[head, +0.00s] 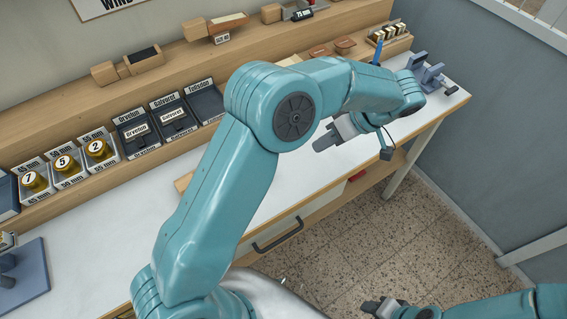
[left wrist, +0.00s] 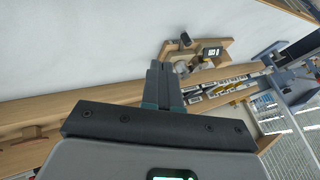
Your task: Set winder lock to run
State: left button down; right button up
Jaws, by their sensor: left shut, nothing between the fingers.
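A blue-grey bracketed device (head: 428,72), which looks like the winder, stands at the far right end of the bench. A small dark part (head: 451,90) sticks out at its front right; I cannot tell whether it is the lock, or how it is set. A blue-grey device also shows at the right of the left wrist view (left wrist: 268,54). My left gripper (head: 322,143) is over the bench's front part, left of the device and apart from it. Its fingers (left wrist: 158,70) are together and empty. My right gripper (head: 372,306) is low at the bottom, away from the bench; its fingers are unclear.
The white bench top (head: 95,240) is mostly clear. Labelled trays with brass pieces (head: 68,165) and dark boxes (head: 172,117) line the back left. A wooden shelf (head: 75,112) runs behind. My left arm hides part of the bench. Tiled floor (head: 370,240) lies in front.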

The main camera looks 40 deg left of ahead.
pick_arm(q)
jog(key=p+x, duration=0.1)
jog(key=x, duration=0.8)
jog(key=shift+s+a+p, duration=0.15)
jog(key=shift+p, duration=0.2)
jog(key=s, duration=0.1)
jog(key=s+a+p, duration=0.1)
jog(key=shift+s+a+f, duration=0.25)
jog(key=shift+s, duration=0.15)
jog(key=shift+s+a+f, duration=0.1)
jog(key=shift+s+a, duration=0.05)
jog(key=shift+s, duration=0.3)
jog(key=shift+w, duration=0.1)
